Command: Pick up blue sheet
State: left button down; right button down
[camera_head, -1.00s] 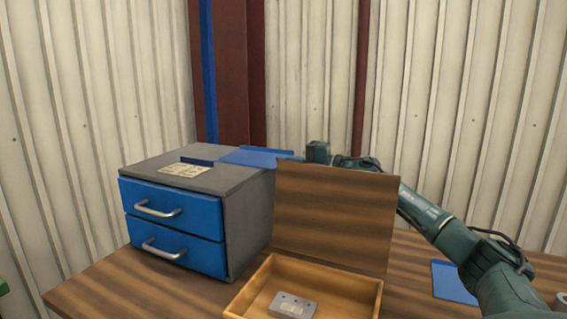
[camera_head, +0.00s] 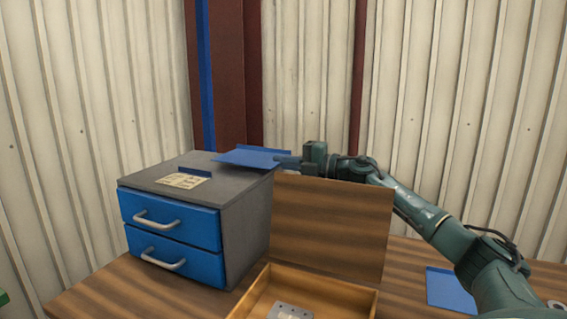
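A blue sheet (camera_head: 247,158) with a raised far edge is at the back right of the grey cabinet's top, tilted and seemingly just above it. My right gripper (camera_head: 287,161) reaches in from the right behind the wooden box lid and appears shut on the sheet's right edge. The fingertips are small and partly merge with the sheet. A second blue sheet (camera_head: 451,289) lies on the table at the right, partly covered by my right arm. My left gripper is not in view.
The grey cabinet (camera_head: 245,225) has two blue drawers and a paper label (camera_head: 183,181) on top. An open wooden box (camera_head: 362,302) with an upright lid (camera_head: 332,228) holds a grey metal block (camera_head: 290,311). Corrugated walls and a brown column stand behind.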

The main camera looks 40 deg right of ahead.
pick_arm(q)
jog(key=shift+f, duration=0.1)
pick_arm(e)
jog(key=shift+f, duration=0.1)
